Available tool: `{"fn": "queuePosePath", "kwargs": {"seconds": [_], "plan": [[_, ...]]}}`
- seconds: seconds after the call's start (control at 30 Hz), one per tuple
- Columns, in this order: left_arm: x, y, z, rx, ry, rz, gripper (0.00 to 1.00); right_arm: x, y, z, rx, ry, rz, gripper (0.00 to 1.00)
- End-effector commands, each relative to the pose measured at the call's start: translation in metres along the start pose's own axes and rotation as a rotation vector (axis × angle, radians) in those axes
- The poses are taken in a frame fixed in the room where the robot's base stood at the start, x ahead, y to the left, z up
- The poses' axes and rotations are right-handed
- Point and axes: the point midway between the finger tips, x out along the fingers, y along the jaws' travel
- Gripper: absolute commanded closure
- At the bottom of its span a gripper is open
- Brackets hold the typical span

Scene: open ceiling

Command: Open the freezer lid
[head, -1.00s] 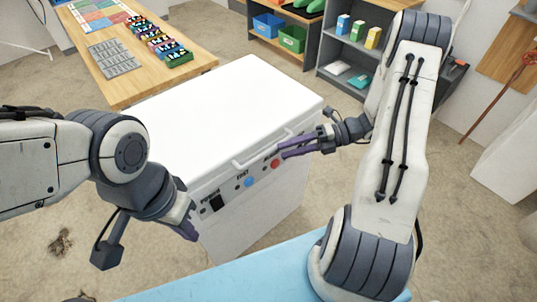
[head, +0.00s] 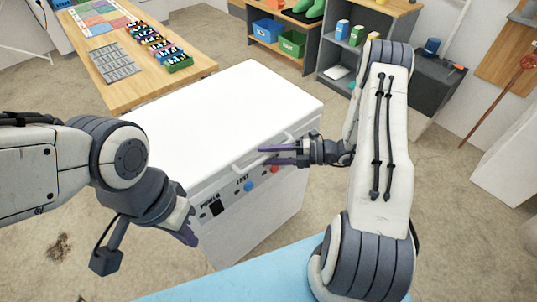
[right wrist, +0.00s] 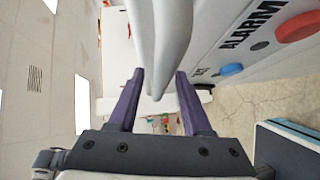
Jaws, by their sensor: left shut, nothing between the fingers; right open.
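The white chest freezer (head: 228,108) stands in the middle of the head view with its lid down. Its handle (head: 248,163) is a white bar along the front edge of the lid. My right gripper (head: 263,155) is open at the handle's right part, fingers pointing left. In the right wrist view the white handle bar (right wrist: 160,45) runs between the purple fingers of this gripper (right wrist: 160,80); whether they touch it I cannot tell. My left gripper (head: 190,236) is shut and empty, low in front of the freezer's left front corner, apart from the handle.
The front panel has a blue button (head: 248,187) and a red button (head: 275,170). A wooden table (head: 130,92) with boxes stands behind the freezer at left. Grey shelves (head: 330,70) stand at the back right. A light blue surface (head: 230,280) lies in front.

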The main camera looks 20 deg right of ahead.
Motion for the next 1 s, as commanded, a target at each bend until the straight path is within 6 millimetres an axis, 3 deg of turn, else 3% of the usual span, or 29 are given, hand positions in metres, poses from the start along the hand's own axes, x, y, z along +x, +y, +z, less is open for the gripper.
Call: {"fn": "queuePosePath", "kwargs": {"seconds": [0.27,0.4,1.0], "plan": [[0.0000,0.0000,0.0000,0.000,0.000,0.000,1.00,0.0017,-0.0003,-0.0003,0.000,0.001,0.000,0.51],[0.0000,0.0000,0.0000,0.000,0.000,0.000,1.00,0.0016,-0.0003,-0.0003,0.000,0.001,-0.001,1.00],[0.0000,0.0000,0.0000,0.000,0.000,0.000,1.00,0.0013,-0.0004,-0.0004,0.000,0.001,-0.001,1.00]]}}
